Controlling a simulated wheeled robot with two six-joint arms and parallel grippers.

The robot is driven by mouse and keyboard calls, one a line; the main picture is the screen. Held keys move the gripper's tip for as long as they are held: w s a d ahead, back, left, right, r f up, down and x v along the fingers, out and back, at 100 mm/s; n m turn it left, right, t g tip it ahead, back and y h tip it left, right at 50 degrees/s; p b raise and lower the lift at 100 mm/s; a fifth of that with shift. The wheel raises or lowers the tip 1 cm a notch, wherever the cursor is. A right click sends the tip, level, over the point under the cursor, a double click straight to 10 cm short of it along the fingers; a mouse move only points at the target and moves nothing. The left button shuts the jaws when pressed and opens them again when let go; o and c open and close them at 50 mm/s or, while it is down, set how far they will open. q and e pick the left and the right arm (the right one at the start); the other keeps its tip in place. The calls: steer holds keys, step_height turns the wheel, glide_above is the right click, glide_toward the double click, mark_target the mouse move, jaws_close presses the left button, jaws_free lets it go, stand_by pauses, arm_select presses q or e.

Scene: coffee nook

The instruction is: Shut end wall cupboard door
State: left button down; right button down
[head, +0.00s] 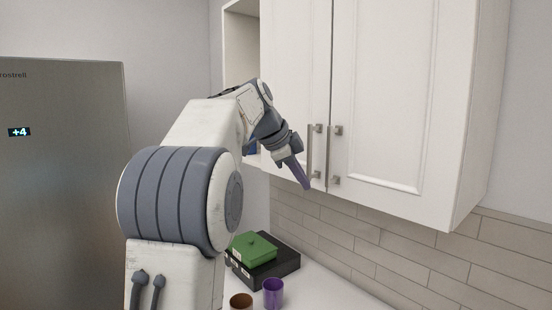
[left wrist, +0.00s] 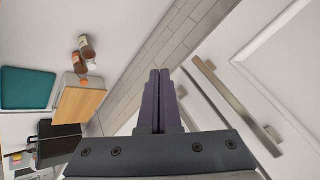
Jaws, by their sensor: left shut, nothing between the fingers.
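White wall cupboard doors fill the right of the head view: a left door (head: 290,60) and a wider right door (head: 395,95), each with an upright bar handle by the seam. They look nearly flush; I cannot tell whether one is slightly ajar. Left of them is an open-fronted recess (head: 241,45). My left gripper (head: 305,184) has its purple fingers shut and empty, close to the lower end of the left handle (head: 309,150). Contact cannot be told. In the left wrist view the fingers (left wrist: 158,75) point past a bar handle (left wrist: 235,105). My right gripper is not visible.
A counter below holds a green box (head: 253,247) on a black box (head: 285,268), a purple cup (head: 273,293) and a brown cup (head: 241,301). A grey fridge (head: 65,190) stands left. Brown bottles (left wrist: 79,62) and a teal item (left wrist: 28,88) show in the wrist view.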

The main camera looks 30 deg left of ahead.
arm_select(q)
steer(key=s+a+r+p, duration=0.1)
steer(key=s+a+r, duration=0.25)
steer(key=r, duration=0.35)
steer(key=s+d+f+n+g+h+b, duration=0.1)
steer(key=d+f+n+g+b, duration=0.2)
steer(key=d+f, duration=1.3)
steer(key=s+d+f+n+g+b, duration=0.1)
steer(key=s+d+f+g+b, duration=0.15)
steer(key=s+d+f, duration=0.85)
steer(key=s+d+f+n+g+y+b, duration=0.1)
steer(key=s+f+y+b, duration=0.1)
steer(key=s+f, duration=1.4)
steer(key=shift+s+d+n+y+b, duration=0.3)
steer(key=shift+s+d+b, duration=0.1)
steer(key=shift+s+b, duration=0.3)
steer(key=shift+g, duration=0.25)
